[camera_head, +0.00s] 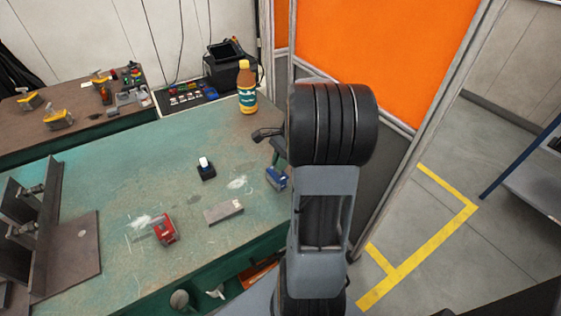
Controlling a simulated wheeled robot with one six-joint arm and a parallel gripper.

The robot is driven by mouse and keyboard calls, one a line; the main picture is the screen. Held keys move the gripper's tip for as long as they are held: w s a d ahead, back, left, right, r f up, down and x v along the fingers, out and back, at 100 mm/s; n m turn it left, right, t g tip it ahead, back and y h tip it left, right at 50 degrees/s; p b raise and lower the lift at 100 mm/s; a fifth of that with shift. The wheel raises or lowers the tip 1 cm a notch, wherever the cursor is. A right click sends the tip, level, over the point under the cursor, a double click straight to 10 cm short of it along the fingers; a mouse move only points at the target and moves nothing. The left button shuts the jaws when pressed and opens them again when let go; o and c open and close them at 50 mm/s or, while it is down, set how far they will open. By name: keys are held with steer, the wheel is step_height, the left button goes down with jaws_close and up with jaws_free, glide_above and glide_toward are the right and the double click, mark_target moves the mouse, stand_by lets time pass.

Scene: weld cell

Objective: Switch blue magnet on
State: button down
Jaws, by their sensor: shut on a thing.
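The blue magnet (276,179) is a small blue block with a lighter face, near the right edge of the green worktable (110,190). My gripper (275,160) reaches over the table edge from the right, right above the blue magnet. It is shut on the magnet's upper part, which the fingers and my arm partly hide. I cannot make out the magnet's switch or its position. A red magnet (165,229) sits nearer the front of the table, left of the blue one.
A dark block with a white top (206,168) and a grey metal bar (223,212) lie left of the blue magnet. A brown bottle (247,88) stands behind. Steel plates (75,250) stand at left. An orange screen (385,50) rises behind my arm.

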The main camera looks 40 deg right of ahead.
stand_by(0.3)
steer(key=n+p, duration=0.1)
steer(key=n, duration=0.1)
steer(key=n+g+p, duration=0.1)
steer(key=n+p, duration=0.1)
steer(key=shift+r+g, duration=0.15)
steer(key=shift+g, duration=0.15)
steer(key=n+p, duration=0.1)
steer(key=n, duration=0.1)
steer(key=n+g+p, duration=0.1)
steer(key=n, duration=0.1)
steer(key=shift+w+g+h, duration=0.15)
steer(key=shift+g+h, duration=0.15)
steer(key=shift+h, duration=0.1)
steer(key=n+g+h+p, duration=0.1)
steer(key=n, duration=0.4)
steer(key=shift+a+p, duration=0.1)
steer(key=shift+p, duration=0.25)
steer(key=n+h+p, duration=0.1)
steer(key=n+h, duration=0.1)
steer(key=n, duration=0.2)
steer(key=shift+n+g, duration=0.3)
steer(key=shift+g, duration=0.1)
steer(key=shift+n, duration=0.3)
steer(key=c, duration=1.2)
jaws_free()
